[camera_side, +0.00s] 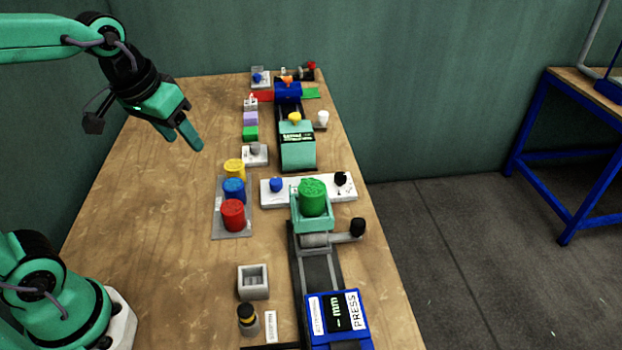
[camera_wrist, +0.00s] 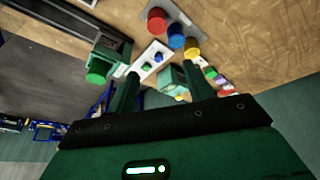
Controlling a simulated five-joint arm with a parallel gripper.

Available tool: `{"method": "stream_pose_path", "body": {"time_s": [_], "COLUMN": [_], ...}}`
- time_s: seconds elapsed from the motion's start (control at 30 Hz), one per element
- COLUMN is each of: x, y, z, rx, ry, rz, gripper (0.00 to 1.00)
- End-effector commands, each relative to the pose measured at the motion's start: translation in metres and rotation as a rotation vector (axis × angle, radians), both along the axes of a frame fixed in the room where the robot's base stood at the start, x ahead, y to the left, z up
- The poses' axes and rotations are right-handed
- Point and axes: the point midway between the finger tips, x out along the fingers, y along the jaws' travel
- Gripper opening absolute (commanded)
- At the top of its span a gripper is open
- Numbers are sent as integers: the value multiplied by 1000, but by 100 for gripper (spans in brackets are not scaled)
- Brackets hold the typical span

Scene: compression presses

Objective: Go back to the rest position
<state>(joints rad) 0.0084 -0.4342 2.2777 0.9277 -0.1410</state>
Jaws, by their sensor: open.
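My gripper (camera_side: 183,140) hangs in the air over the left part of the wooden table in the side view, its green fingers pointing down and to the right. It is open, with nothing between the fingers. In the wrist view the two fingers (camera_wrist: 162,92) stand apart, and the table and the devices lie beyond them. No object is near the fingertips in the side view.
A green cylinder (camera_side: 312,197) sits in the near press. Yellow (camera_side: 234,168), blue (camera_side: 234,190) and red (camera_side: 232,214) cylinders stand on a grey plate (camera_side: 218,232). A second press (camera_side: 298,153) stands farther back. The table's left part (camera_side: 150,230) is clear.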

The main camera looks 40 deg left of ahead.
Motion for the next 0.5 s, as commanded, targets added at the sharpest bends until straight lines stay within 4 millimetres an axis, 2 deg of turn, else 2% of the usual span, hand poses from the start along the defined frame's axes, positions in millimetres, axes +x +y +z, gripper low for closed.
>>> {"method": "stream_pose_path", "body": {"time_s": [0.2,0.5], "x": [-37,-65], "y": [1,2], "z": [-1,-9], "rx": [27,55], "ry": [-66,-117], "rz": [-60,-113], "gripper": [52,52]}}
